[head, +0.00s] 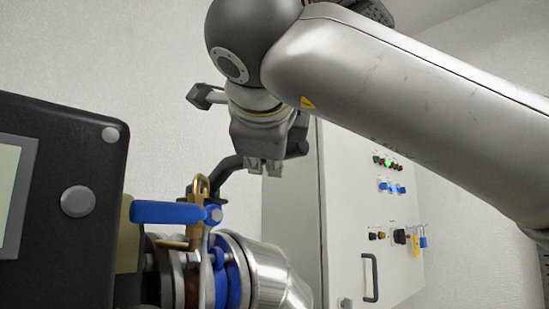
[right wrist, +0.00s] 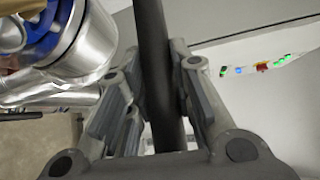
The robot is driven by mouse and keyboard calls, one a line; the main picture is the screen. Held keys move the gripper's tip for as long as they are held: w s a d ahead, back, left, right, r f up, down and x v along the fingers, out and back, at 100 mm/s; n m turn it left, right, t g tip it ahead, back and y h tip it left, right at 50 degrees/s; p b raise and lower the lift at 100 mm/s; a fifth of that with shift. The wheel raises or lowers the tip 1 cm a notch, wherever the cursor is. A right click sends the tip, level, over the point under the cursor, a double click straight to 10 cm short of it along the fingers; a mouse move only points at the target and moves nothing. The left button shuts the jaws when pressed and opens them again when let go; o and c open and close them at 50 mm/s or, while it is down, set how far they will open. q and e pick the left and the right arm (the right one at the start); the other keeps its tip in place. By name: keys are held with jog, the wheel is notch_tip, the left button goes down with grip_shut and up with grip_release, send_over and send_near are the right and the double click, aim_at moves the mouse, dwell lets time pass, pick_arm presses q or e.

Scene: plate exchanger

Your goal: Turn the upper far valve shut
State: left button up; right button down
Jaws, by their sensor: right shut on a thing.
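My right gripper (head: 264,168) comes down from above in the head view. Its fingers are closed around a long black lever (head: 230,165), which runs from the pipework at lower left up to the right past the fingers. In the right wrist view the lever (right wrist: 152,40) passes between the two finger pads (right wrist: 155,75). My left gripper is not in view.
A dark panel with a screen (head: 14,195) stands close at the left. Blue flanges (head: 236,272) and a silver pipe (head: 268,268) lie below the gripper. A pale cabinet (head: 345,200) with lights, switches and a handle stands behind at right. The white wall is beyond.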

jog(key=shift+s+a+f, duration=0.1)
jog(key=shift+a+f, duration=0.2)
jog(key=c, duration=1.3)
grip_release()
jog(key=shift+s+r, duration=0.1)
jog(key=shift+s+a+r, duration=0.1)
jog(key=s, duration=0.4)
jog(key=s+r, duration=0.1)
jog(key=s, duration=0.3)
jog(key=s+d, duration=0.1)
jog(key=s, duration=0.2)
jog(key=shift+s+r, duration=0.35)
jog(key=shift+s, duration=0.05)
